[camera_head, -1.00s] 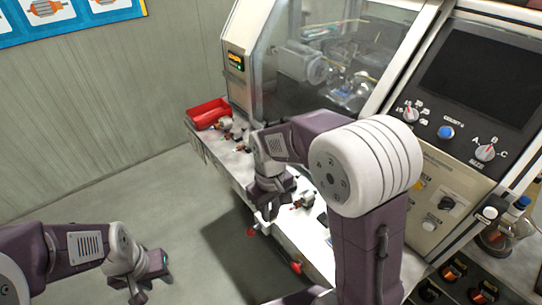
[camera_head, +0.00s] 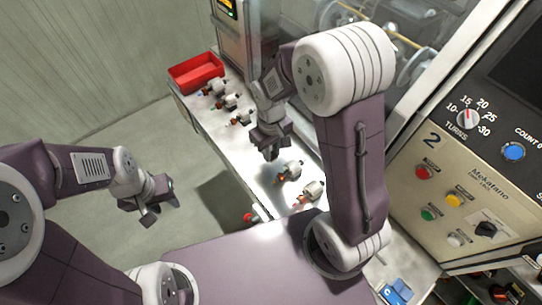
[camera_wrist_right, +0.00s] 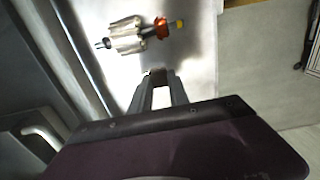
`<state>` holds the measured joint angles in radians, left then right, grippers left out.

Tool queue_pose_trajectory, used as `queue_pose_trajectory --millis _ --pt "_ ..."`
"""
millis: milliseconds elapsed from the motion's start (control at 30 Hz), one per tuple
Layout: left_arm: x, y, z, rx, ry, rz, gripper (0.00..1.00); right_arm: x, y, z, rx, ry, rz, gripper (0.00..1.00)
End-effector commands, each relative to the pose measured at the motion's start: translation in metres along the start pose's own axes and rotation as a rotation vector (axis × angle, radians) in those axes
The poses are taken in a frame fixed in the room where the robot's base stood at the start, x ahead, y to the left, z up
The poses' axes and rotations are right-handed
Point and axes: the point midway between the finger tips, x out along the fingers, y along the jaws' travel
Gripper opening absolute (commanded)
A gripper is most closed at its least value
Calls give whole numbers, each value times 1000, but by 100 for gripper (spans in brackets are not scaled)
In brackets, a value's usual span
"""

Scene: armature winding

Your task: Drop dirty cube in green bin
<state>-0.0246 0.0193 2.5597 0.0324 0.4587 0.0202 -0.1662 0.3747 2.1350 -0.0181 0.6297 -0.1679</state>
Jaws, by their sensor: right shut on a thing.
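I see no cube I can make out clearly and no green bin in these views. My right gripper (camera_head: 268,152) hangs over the white work surface. An armature (camera_wrist_right: 134,37) with an orange part and yellow tip lies on the surface beyond the fingertips. My left gripper (camera_head: 140,208) is over the grey floor at the left, with its fingers apart and nothing seen between them.
A red bin (camera_head: 196,72) stands at the far end of the work surface (camera_head: 215,130). Several armatures (camera_head: 313,190) lie along it. The winding machine's control panel (camera_head: 440,185) rises at the right. A blue object (camera_head: 397,291) lies at bottom right. Open floor is at left.

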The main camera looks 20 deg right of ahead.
Motion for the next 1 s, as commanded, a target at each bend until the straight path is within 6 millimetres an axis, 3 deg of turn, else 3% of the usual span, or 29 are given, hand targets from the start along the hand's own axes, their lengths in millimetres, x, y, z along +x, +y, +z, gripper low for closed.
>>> queue_pose_trajectory --millis 267,600,633,700,1000 --pt "-2 0 0 0 0 0 36 35 0 1 0 -3 0 0" --pt "0 0 0 0 0 0 36 40 0 0 0 0 0 0" --pt "0 0 0 0 0 0 36 39 0 0 0 1 0 27" --pt "-1 0 0 0 0 0 36 39 0 0 0 1 0 43" --pt "-2 0 0 0 0 0 36 37 0 0 0 1 0 43"
